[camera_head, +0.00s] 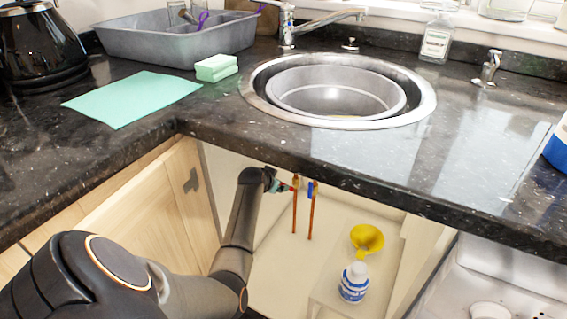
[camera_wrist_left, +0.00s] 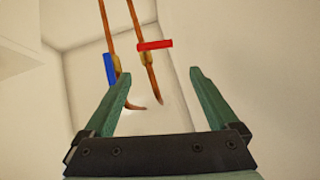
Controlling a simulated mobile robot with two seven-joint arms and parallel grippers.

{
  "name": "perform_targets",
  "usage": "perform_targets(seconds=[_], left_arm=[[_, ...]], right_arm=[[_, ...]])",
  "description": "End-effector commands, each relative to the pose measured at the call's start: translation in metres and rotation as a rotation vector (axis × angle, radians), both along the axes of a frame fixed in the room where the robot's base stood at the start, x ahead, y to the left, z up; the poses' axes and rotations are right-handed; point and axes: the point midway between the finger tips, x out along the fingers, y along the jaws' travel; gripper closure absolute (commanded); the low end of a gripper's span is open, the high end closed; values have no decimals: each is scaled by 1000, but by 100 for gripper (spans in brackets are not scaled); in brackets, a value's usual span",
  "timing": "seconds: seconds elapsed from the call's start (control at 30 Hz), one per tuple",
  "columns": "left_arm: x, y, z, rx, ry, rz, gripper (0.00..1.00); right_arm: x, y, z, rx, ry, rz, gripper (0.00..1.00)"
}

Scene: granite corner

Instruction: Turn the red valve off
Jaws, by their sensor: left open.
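The red valve handle (camera_wrist_left: 155,44) sits on a copper pipe in the left wrist view and lies crosswise to the pipe. In the head view only a small bit of red shows by the left pipe. The blue valve handle (camera_wrist_left: 110,69) is on the other copper pipe and lies along it; it also shows in the head view (camera_head: 311,188). My left gripper (camera_wrist_left: 160,73) is open and empty, with the red handle ahead of its fingertips, apart from them. In the head view my left gripper (camera_head: 281,186) is small, beside the left pipe. My right gripper is not in view.
The pipes stand in an open cupboard under the dark granite worktop (camera_head: 340,163). A yellow funnel (camera_head: 367,238) and a white-and-blue bottle (camera_head: 354,284) stand to their right. The worktop edge overhangs my left arm's reach. A round sink (camera_head: 420,112) is above.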

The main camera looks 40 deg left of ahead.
Motion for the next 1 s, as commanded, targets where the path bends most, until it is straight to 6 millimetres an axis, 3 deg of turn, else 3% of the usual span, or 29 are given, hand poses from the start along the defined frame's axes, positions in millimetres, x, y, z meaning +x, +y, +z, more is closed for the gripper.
perform_targets(seconds=[0.17, 0.37, 1.0], left_arm=[[-3, -6, 2, -61, 27, 3, 0], [6, -1, -11, -66, 31, 3, 0], [64, 27, -74, -64, 30, 3, 0]], right_arm=[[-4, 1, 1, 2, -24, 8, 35], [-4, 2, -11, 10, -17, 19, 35], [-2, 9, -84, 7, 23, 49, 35]])
